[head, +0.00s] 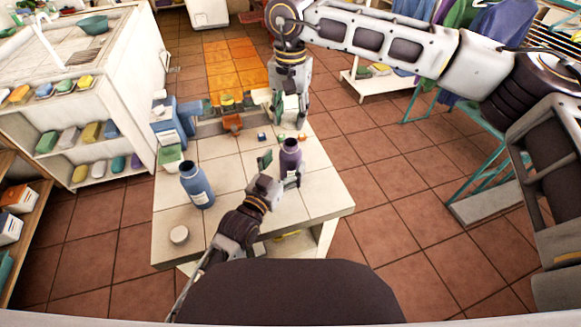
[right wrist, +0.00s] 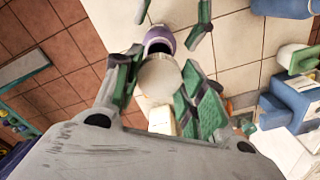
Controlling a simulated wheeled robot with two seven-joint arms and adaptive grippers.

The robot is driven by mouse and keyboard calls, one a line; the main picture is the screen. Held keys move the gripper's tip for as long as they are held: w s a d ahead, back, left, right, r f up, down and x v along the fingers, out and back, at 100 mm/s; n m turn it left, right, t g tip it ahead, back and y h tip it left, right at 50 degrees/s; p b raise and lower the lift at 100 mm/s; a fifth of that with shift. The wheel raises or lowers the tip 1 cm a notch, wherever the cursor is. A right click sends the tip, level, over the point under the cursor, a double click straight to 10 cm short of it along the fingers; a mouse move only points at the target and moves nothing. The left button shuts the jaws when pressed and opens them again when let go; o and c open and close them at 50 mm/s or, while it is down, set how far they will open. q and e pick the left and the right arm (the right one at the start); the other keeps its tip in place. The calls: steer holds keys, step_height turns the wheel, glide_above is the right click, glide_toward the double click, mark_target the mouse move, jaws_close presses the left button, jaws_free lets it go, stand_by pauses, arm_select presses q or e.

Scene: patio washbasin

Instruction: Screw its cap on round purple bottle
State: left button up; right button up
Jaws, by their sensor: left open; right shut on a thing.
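The purple bottle (head: 290,160) stands upright and uncapped on the tiled counter, its dark mouth facing up. My left gripper (head: 279,170) is open, with its green-padded fingers on either side of the bottle; I cannot tell whether they touch it. My right gripper (head: 289,118) points down behind the bottle in the head view. In the right wrist view it is shut on a round pale cap (right wrist: 160,78). The purple bottle (right wrist: 161,40) shows just beyond the cap, partly hidden by it. The cap and bottle are apart.
A blue bottle (head: 197,187) stands open on the counter (head: 235,222) at the left, with a white round cap (head: 179,235) lying in front of it. A blue dispenser (head: 172,125) and small items stand at the back. The counter's right part is clear.

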mark_target(291, 155)
arm_select(q)
steer(key=shift+x, duration=1.95)
steer(key=c, duration=1.5)
arm_select(e)
steer(key=shift+f, duration=2.5)
steer(key=shift+f, duration=0.1)
steer(key=shift+f, duration=0.8)
steer(key=shift+f, duration=0.55)
